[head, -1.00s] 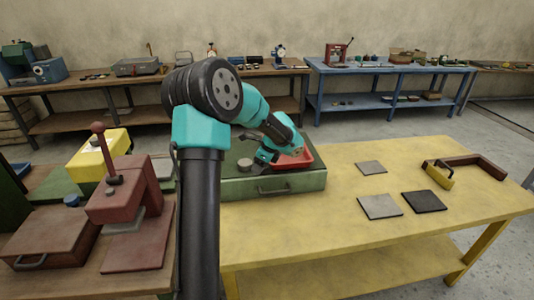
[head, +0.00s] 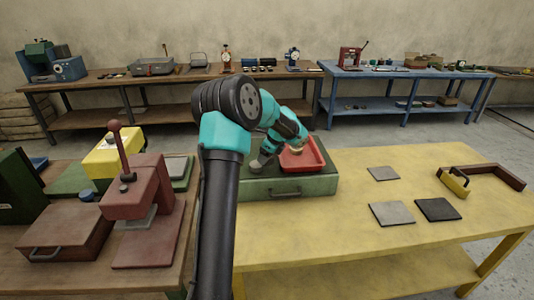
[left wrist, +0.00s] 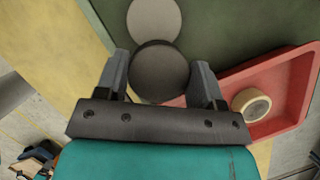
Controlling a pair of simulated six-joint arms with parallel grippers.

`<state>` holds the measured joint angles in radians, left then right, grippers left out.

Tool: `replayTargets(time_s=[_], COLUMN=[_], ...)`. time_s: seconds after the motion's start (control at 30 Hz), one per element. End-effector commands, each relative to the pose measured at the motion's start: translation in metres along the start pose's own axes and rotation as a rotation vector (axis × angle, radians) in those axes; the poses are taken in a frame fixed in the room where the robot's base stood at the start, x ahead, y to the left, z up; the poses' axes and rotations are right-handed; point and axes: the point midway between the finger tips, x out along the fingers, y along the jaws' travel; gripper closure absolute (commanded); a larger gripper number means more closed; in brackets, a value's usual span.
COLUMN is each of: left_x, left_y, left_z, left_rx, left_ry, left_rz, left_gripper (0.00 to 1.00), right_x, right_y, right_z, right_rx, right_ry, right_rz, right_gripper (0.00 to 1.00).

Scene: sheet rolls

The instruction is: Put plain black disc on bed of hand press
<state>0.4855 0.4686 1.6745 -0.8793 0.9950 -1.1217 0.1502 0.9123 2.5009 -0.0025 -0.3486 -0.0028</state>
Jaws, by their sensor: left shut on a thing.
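The plain black disc (left wrist: 160,72) sits between the fingers of my left gripper (left wrist: 162,80), which is shut on it, in the left wrist view. A plain grey disc (left wrist: 154,18) lies just beyond it on the green case. In the head view my left gripper (head: 258,163) is low over the left part of the green case (head: 300,187), and the held disc is hard to make out there. The hand press (head: 138,192), dark red with an upright lever, stands on the brown table at left. Its grey bed (head: 136,218) shows under the head. My right gripper is not in view.
A red tray (head: 318,155) on the case, right of my gripper, holds a tan roll (left wrist: 250,103). My left arm passes between the press and the case. Flat square plates (head: 392,213) and a dark bracket (head: 490,176) lie on the yellow table. A yellow box (head: 110,155) stands behind the press.

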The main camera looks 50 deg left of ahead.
Motion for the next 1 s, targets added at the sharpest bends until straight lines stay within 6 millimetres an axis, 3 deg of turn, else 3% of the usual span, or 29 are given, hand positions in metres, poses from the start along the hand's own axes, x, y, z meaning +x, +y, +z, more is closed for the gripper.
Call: replayTargets(time_s=[0.5, 1.0], left_x=[0.022, 0.027], left_y=[-0.07, -0.076], left_z=[0.033, 0.035], left_rx=[-0.001, 0.001], left_ry=[0.0, 0.0], left_rz=[-0.001, 0.001], left_gripper=[0.62, 0.62], right_x=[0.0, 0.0], right_y=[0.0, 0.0], right_z=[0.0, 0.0], right_rx=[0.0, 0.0], right_ry=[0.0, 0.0], right_rz=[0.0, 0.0], right_gripper=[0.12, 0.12])
